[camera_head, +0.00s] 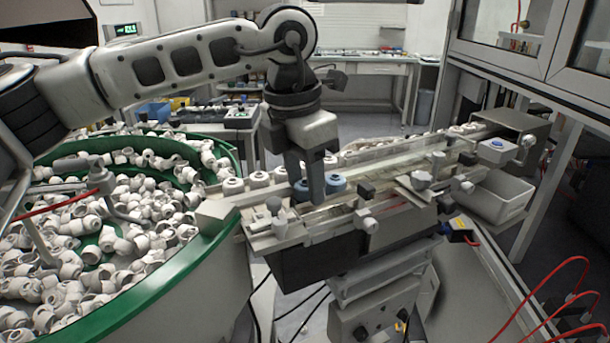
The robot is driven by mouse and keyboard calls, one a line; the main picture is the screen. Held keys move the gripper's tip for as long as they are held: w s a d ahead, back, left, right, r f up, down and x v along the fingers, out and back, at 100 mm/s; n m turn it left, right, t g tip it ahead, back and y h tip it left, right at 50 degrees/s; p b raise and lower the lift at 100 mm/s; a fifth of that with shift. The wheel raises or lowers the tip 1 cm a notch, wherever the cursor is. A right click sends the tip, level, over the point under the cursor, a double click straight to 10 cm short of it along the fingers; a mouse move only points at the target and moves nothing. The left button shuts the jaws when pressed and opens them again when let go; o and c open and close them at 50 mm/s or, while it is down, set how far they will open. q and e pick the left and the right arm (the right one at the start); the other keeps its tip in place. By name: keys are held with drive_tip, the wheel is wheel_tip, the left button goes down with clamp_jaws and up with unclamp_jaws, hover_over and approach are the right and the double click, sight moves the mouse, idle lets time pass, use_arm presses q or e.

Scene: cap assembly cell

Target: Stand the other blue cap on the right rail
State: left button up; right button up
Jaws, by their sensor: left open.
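My left gripper (307,190) points straight down over the rail assembly, its fingers open around the row of caps. A blue cap (336,183) stands on the rail just right of the fingers. Another blue cap (301,190) shows beside the fingers and is partly hidden by them. I cannot tell whether a finger touches either cap. White caps (232,186) stand in a row on the rail (330,214) to the left of the gripper. My right gripper is not in view.
A green-rimmed bowl (222,232) full of white fittings fills the left. Clamps and blocks (368,221) stick up along the rails' front side. Red cables hang at lower right.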

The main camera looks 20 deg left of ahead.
sight(301, 181)
use_arm(q)
drive_tip(key=shift+w+a+f+p, duration=0.1)
drive_tip(key=shift+a+f+p, duration=0.05)
drive_tip(key=shift+a+p, duration=0.15)
drive_tip(key=shift+w+r+p, duration=0.1)
drive_tip(key=shift+r+p, duration=0.35)
drive_tip(key=shift+p, duration=0.05)
drive_tip(key=r, duration=0.1)
drive_tip(key=r+b, duration=0.1)
drive_tip(key=shift+w+a+r, duration=0.1)
drive_tip(key=shift+a+r, duration=0.15)
drive_tip(key=shift+r, duration=0.15)
wheel_tip(301, 181, up, 9)
drive_tip(key=s, duration=0.1)
drive_tip(key=shift+a+b, duration=0.15)
drive_tip(key=shift+b, duration=0.25)
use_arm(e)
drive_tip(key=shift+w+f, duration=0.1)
use_arm(q)
drive_tip(key=shift+s, duration=0.1)
